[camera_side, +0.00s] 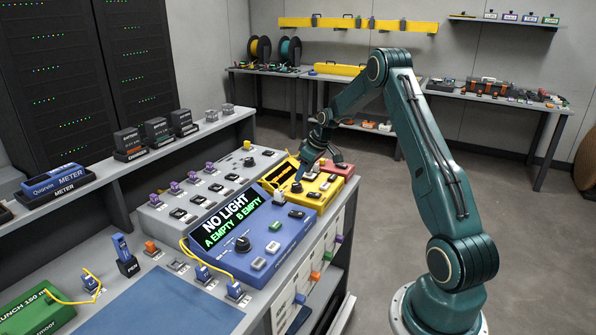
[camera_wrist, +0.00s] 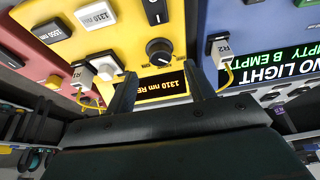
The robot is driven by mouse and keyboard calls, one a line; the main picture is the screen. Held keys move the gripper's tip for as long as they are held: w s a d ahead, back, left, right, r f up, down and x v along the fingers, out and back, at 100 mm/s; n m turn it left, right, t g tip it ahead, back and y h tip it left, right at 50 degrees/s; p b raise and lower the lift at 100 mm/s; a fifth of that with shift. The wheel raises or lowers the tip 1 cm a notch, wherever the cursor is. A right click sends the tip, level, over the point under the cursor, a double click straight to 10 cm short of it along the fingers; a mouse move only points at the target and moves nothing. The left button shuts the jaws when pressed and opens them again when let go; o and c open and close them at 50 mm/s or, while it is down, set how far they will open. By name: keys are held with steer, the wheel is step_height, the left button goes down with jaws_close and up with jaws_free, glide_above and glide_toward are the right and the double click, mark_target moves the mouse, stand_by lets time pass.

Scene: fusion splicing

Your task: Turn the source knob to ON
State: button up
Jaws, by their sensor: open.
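The yellow source box (camera_side: 325,186) stands on the bench behind the blue unit. In the wrist view its front panel (camera_wrist: 125,45) appears upside down.
The blue unit (camera_side: 262,235) beside it reads "NO LIGHT, A EMPTY, B EMPTY" and has its own black knob (camera_side: 242,244). White connectors with yellow fibre, including R2 (camera_wrist: 221,50), stand close to my fingers. A red box (camera_side: 338,170) adjoins the yellow one.

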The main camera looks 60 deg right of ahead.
mark_target(298, 185)
steer(key=shift+x, duration=2.6)
steer(key=shift+c, duration=0.2)
steer(key=c, duration=0.9)
